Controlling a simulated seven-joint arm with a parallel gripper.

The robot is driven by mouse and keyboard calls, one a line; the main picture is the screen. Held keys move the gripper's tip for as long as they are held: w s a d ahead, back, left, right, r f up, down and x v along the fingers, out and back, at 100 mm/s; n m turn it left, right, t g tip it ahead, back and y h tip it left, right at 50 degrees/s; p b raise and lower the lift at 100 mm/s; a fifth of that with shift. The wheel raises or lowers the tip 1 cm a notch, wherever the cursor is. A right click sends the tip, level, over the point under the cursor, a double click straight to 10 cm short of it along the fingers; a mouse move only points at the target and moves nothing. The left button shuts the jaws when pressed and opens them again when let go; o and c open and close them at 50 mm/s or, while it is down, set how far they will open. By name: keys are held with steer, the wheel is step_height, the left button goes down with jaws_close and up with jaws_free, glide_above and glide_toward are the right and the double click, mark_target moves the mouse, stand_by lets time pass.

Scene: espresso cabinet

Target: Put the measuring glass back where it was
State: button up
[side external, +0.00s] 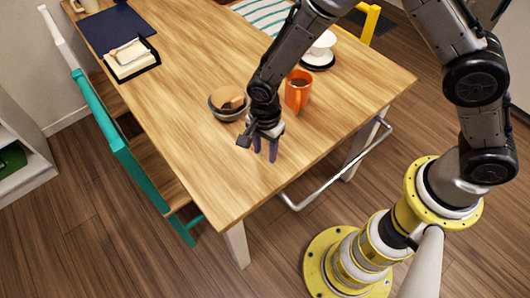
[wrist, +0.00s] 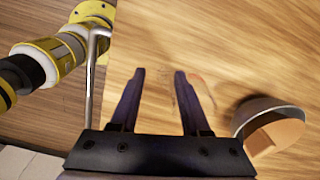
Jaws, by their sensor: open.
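My gripper (side external: 265,155) is open, pointing down over the near part of the wooden table (side external: 215,165). In the wrist view my gripper (wrist: 160,73) has its two dark fingers apart, with bare wood between them. I cannot clearly make out a measuring glass in either view. Faint reddish marks and a pale outline (wrist: 196,82) show by the right finger in the wrist view; I cannot tell whether they are clear glass or wood grain.
A grey bowl (side external: 228,117) with a brown piece inside is left of my gripper; the bowl (wrist: 243,118) also shows in the wrist view. An orange mug (side external: 297,94) and a white cup (side external: 323,44) stand behind. A teal chair (side external: 139,176) is at the left edge.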

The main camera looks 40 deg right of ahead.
step_height(320, 180, up, 10)
steer(key=shift+r, duration=0.15)
steer(key=s+d+r+n+t, duration=0.2)
steer(key=s+d+r+n, duration=0.3)
steer(key=d+r, duration=0.3)
steer(key=s+d+r+n+t, duration=0.2)
steer(key=s+d+r+n, duration=0.35)
steer(key=d+r, duration=0.3)
steer(key=s+d+r+n+t, duration=0.1)
steer(key=s+d+n, duration=0.3)
steer(key=s, duration=0.5)
steer(key=shift+n+t, duration=0.3)
steer(key=shift+n, duration=0.05)
